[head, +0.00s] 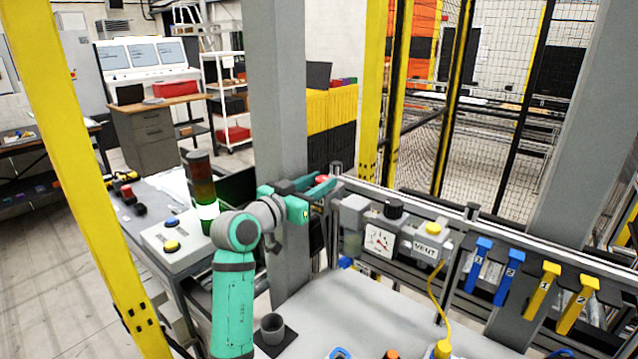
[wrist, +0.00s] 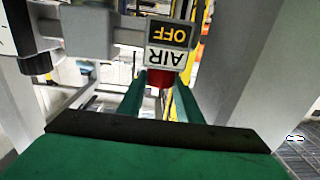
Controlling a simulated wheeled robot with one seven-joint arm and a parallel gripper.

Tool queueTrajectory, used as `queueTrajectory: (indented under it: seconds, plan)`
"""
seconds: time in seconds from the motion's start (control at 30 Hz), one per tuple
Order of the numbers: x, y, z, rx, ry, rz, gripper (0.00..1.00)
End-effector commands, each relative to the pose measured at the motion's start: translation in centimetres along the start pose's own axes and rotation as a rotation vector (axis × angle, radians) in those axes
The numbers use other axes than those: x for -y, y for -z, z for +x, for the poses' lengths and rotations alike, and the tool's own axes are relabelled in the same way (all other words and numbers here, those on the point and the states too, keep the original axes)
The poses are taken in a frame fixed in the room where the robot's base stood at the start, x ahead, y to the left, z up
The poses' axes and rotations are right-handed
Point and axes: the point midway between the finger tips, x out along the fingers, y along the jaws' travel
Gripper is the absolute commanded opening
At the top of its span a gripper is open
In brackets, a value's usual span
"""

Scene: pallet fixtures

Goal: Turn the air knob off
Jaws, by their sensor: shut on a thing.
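The red air knob (wrist: 158,78) sits between the two green fingers of my gripper (wrist: 160,88) in the wrist view. My gripper is shut on it, and the fingers hide its sides. A label (wrist: 169,45) beside the knob reads AIR and OFF, upside down in this view. In the head view my gripper (head: 322,186) reaches to the left end of the air unit, and only a little of the red knob (head: 322,179) shows between the fingers. The knob's exact turn angle cannot be told.
A pressure gauge (head: 379,241), a black regulator knob (head: 394,209) and a VENT block (head: 425,243) stand just right of my gripper. A grey post (head: 277,110) rises close behind my arm. Blue levers (head: 478,264) and yellow levers (head: 542,290) hang farther right. A stack light (head: 202,190) stands left.

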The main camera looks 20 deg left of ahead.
Motion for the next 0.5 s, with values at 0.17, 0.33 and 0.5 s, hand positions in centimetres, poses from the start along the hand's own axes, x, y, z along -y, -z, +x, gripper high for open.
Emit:
queueTrajectory:
  seconds: [0.17, 0.33, 0.5]
  plan:
    - [0.12, 0.10, -0.07, -0.001, -0.034, 0.000, 0.09]
    - [0.14, 0.06, -0.06, -0.001, -0.044, -0.001, 0.09]
    - [0.13, 0.05, -0.06, -0.001, -0.044, -0.001, 0.09]
